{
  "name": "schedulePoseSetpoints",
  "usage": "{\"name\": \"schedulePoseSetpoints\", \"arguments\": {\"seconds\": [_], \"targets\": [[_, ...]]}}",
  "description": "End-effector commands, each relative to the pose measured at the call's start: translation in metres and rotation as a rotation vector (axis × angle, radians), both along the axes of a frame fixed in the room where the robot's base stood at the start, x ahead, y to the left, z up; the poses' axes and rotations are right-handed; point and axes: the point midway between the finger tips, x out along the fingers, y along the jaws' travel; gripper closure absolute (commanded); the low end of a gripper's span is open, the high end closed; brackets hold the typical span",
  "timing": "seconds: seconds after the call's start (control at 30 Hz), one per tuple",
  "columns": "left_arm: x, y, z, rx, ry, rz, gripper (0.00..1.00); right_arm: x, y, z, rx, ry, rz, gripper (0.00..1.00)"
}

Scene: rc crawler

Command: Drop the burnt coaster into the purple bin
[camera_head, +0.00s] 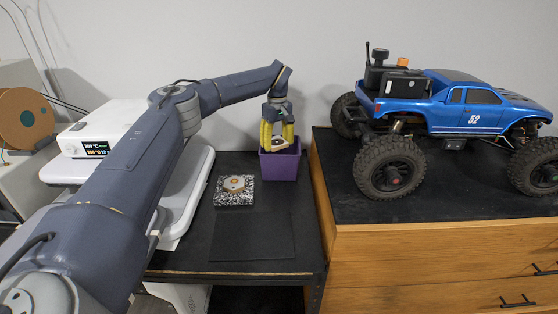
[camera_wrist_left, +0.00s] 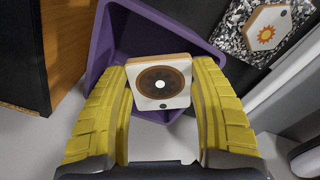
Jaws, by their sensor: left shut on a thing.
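The burnt coaster (camera_wrist_left: 159,82) is a white square with a dark brown round scorched centre and a light wooden edge. My left gripper (camera_wrist_left: 160,85) has yellow ribbed fingers and is shut on the coaster, one finger at each side. The purple bin (camera_head: 281,166) stands on the dark table, and its rim shows around the coaster in the left wrist view (camera_wrist_left: 95,50). In the head view my left gripper (camera_head: 276,145) is at the bin's mouth, pointing down. The coaster is mostly hidden there. My right gripper is not in view.
A speckled black-and-white square (camera_head: 234,191) with a hexagonal coaster (camera_head: 236,184) on it lies left of the bin. A wooden cabinet (camera_head: 420,240) bearing a blue crawler truck (camera_head: 450,105) stands at the right. A white printer (camera_head: 115,130) is at the left.

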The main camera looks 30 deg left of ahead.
Motion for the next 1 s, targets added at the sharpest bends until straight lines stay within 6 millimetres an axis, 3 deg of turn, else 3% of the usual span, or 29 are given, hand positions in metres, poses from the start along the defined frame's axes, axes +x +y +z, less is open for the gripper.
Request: {"name": "schedulePoseSetpoints", "arguments": {"seconds": [0.13, 0.17, 0.33, 0.7, 1.0], "targets": [[0.000, 0.000, 0.000, 0.000, 0.000, 0.000, 0.67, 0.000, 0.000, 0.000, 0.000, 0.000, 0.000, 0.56], [0.000, 0.000, 0.000, 0.000, 0.000, 0.000, 0.33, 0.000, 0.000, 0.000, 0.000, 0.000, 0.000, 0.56], [0.000, 0.000, 0.000, 0.000, 0.000, 0.000, 0.14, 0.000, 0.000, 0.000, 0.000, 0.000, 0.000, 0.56], [0.000, 0.000, 0.005, 0.000, -0.001, 0.000, 0.12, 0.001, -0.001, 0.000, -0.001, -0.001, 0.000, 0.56], [0.001, -0.001, 0.051, 0.000, -0.004, 0.000, 0.12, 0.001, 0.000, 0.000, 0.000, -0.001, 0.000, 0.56]]}}
